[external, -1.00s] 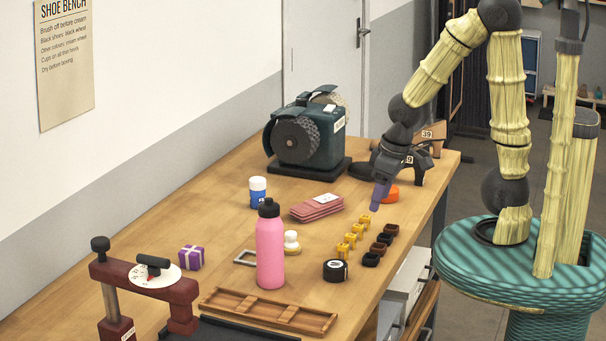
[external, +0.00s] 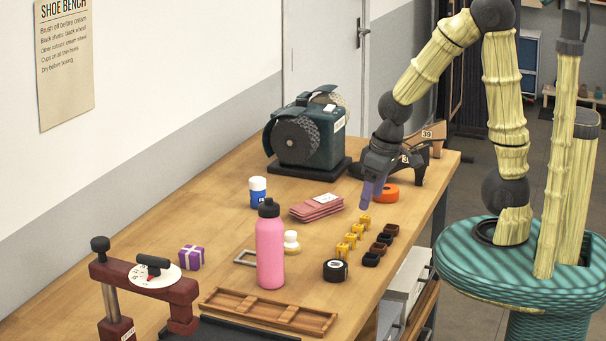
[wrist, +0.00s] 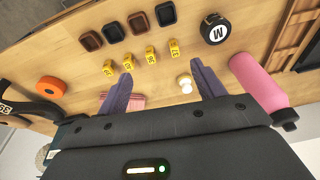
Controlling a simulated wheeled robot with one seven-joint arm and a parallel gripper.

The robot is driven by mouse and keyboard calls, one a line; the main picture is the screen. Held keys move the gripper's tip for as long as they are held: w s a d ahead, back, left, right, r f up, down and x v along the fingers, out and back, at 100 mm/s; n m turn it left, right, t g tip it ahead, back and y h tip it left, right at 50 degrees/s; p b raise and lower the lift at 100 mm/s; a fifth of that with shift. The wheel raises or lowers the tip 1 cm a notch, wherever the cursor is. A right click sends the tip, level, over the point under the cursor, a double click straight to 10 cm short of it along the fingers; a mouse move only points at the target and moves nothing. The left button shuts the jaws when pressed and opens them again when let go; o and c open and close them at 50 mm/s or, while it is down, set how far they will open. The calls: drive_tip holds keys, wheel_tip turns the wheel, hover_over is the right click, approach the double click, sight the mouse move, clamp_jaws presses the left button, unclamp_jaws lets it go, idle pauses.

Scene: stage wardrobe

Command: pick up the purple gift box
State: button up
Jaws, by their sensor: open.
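The purple gift box (external: 192,257) has a white ribbon and sits on the wooden bench at the left, behind the dark red press. It does not show in the wrist view. My gripper (external: 369,195) is above the far right part of the bench, well to the right of the box and beyond the pink bottle. In the wrist view its two purple-grey fingers (wrist: 160,90) are spread apart with nothing held between them.
A pink bottle (external: 270,248) stands between my gripper and the box. The red press (external: 182,292) stands in front of the box. Pink cloths (external: 316,207), a blue-and-white jar (external: 257,192), a tape measure (external: 335,270), yellow tags (external: 351,239) and a wooden tray (external: 270,308) lie around.

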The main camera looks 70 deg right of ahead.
drive_tip(key=w+a+m+g+y, duration=0.1)
drive_tip(key=w+a+m, duration=0.1)
drive_tip(key=w, duration=0.5)
drive_tip(key=w+a+m+y, duration=0.1)
drive_tip(key=w+m, duration=0.2)
drive_tip(key=w, duration=0.5)
drive_tip(key=m+g+y+b, duration=0.2)
drive_tip(key=m+y+b, duration=0.1)
drive_tip(key=m+y, duration=0.55)
approach(196, 247)
drive_tip(key=d+r, duration=0.1)
drive_tip(key=d, duration=0.2)
drive_tip(key=d+m, duration=0.1)
drive_tip(key=d+f+m+y, duration=0.1)
drive_tip(key=d+m+y, duration=0.1)
drive_tip(key=shift+w+d+f+y, duration=0.1)
drive_tip(key=shift+w+f+y, duration=0.2)
drive_tip(key=shift+w, duration=0.1)
drive_tip(key=shift+s+d, duration=0.1)
drive_tip(key=shift+d, duration=0.15)
drive_tip(key=shift+a, duration=0.1)
drive_tip(key=b+x, duration=0.2)
drive_tip(key=x, duration=0.9)
drive_tip(key=shift+a, duration=0.4)
drive_tip(key=shift+a+f, duration=0.1)
drive_tip(key=shift+a, duration=0.05)
